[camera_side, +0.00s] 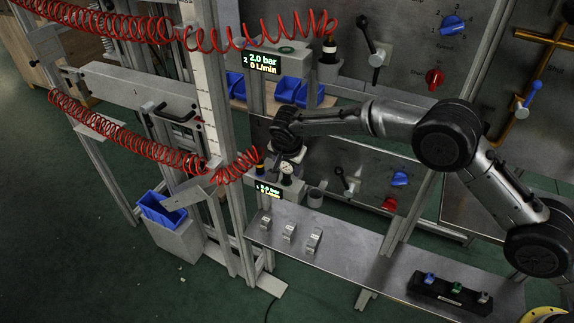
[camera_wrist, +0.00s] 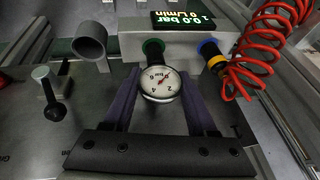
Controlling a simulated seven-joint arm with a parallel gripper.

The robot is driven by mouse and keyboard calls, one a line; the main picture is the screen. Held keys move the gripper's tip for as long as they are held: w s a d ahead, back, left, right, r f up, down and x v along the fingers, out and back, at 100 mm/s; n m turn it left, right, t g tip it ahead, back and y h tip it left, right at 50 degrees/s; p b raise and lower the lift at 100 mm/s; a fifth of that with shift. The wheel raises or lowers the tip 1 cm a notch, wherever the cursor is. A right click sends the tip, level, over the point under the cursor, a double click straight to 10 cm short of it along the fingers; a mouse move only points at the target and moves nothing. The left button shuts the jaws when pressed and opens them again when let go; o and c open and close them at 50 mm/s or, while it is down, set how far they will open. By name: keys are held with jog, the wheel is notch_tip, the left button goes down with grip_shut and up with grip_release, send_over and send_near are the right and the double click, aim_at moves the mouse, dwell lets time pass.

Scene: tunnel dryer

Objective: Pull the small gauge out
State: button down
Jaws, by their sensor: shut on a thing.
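The small gauge (camera_wrist: 160,83) has a round white dial marked in bar and a red needle. In the wrist view it sits between the fingers of my gripper (camera_wrist: 159,79), which is shut on it. Its dark stem points to a green-ringed port (camera_wrist: 153,47) on a grey block (camera_wrist: 128,44); I cannot tell whether the stem is still seated there. In the side view the gauge (camera_side: 287,168) shows just below my gripper (camera_side: 288,157), whose fingers are hard to make out.
A blue-ringed port with a yellow-collared plug and red coiled hose (camera_wrist: 247,50) is right of the gauge. A grey cup (camera_wrist: 89,42) and a black lever (camera_wrist: 50,98) are to the left. The steel shelf (camera_side: 350,255) below has free room between several small metal blocks and a black rack (camera_side: 450,295).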

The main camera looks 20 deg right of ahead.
jog(key=shift+r, duration=0.8)
dwell(0.5)
jog(key=shift+r, duration=0.8)
jog(key=shift+r, duration=2.15)
